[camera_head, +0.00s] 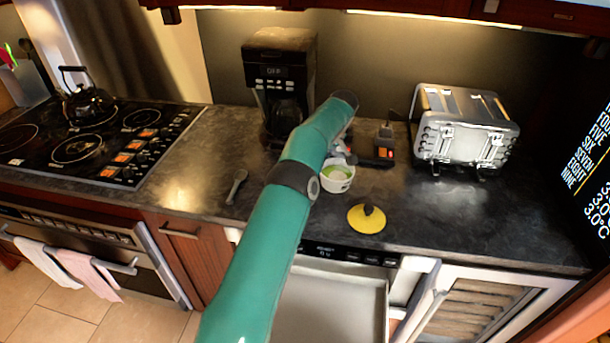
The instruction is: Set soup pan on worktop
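A small white pan (336,183) with green contents is at the middle of the dark worktop (440,205), behind the open drawer. I cannot tell whether its base touches the worktop. A yellow lid (366,222) with a dark knob lies on the worktop in front and to the right of the pan. My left arm reaches across from the bottom left and bends down behind the pan. Its gripper (339,158) is at the pan's far rim, mostly hidden, so its finger state is unclear. My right gripper is out of view.
A microwave drawer (335,312) stands open below the worktop. A coffee maker (280,75), a toaster (464,128) and a spoon (236,187) are on the worktop. A stove (95,140) with a kettle (87,103) is at left. The front right worktop is clear.

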